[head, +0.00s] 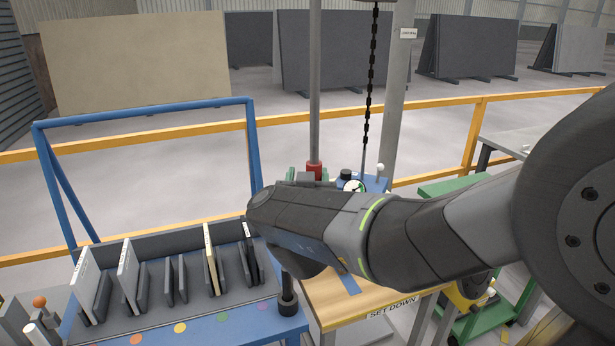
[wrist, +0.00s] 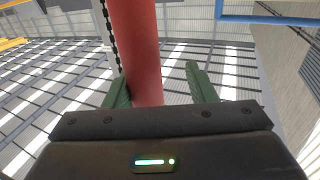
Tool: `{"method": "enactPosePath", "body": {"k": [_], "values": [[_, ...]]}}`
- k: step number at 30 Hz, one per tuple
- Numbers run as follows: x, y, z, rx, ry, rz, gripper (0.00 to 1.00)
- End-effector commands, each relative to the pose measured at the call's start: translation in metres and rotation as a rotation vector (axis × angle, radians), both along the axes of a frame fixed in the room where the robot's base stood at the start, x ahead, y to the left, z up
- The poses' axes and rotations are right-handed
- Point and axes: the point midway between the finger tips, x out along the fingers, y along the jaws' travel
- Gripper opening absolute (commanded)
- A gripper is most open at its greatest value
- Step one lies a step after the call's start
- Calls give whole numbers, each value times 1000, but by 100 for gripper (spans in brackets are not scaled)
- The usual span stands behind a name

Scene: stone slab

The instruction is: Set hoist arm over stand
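A grey vertical post (head: 315,70) with a red section (head: 314,171) at its lower end stands just beyond my gripper (head: 308,178). In the wrist view the red section (wrist: 139,45) passes between the two green fingers of my gripper (wrist: 158,88). It lies close against the left finger, with a clear gap to the right one, so the gripper is open around it. I cannot tell whether the left finger touches. A wooden-topped stand marked SET DOWN (head: 398,298) is below my arm, partly hidden. A black chain (head: 371,70) hangs right of the post.
A blue rack (head: 215,328) with several upright sample slabs (head: 128,275) stands at left. A blue unit with a round dial (head: 354,186) is behind my wrist. A yellow rail (head: 440,101) crosses behind. Large slabs (head: 135,62) stand beyond on open floor.

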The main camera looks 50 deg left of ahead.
Motion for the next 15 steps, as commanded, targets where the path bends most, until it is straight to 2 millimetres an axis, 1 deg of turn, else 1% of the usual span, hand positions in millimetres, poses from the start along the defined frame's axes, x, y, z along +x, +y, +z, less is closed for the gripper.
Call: {"method": "enactPosePath", "body": {"k": [4, 7, 15], "values": [[-5, -4, 0, 0, 0, 3, 49], [-14, -12, 0, 1, 0, 4, 49], [-54, -52, 0, 4, 1, 7, 49]]}}
